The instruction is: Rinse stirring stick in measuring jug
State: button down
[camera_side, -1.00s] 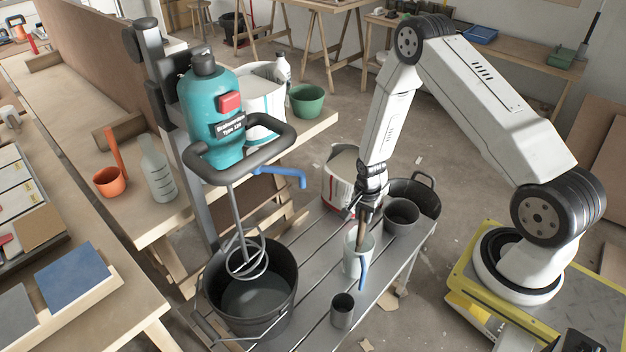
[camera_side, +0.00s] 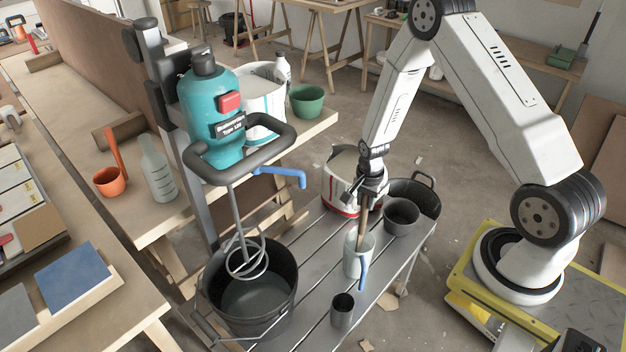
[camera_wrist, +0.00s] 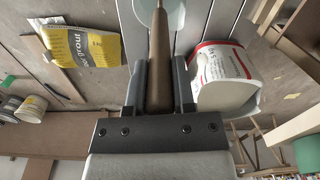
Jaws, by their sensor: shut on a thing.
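My gripper (camera_side: 371,188) is shut on the upper part of a brown stirring stick (camera_side: 363,222), held nearly upright above the grey slatted bench. The stick's lower end goes down into the mouth of the pale, clear measuring jug (camera_side: 351,262), so its tip is hidden inside. The jug has a blue handle (camera_side: 364,275) facing the front right. In the wrist view the stick (camera_wrist: 158,60) runs between the two dark fingers (camera_wrist: 158,85) toward the jug (camera_wrist: 176,14), which is cut off by the top edge.
A dark mixing bucket (camera_side: 283,308) stands under the teal mixer (camera_side: 212,120). A small dark cup (camera_side: 342,311) stands in front of the jug. Bare slats lie left of the jug.

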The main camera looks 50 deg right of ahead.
jog(key=shift+r, duration=4.1)
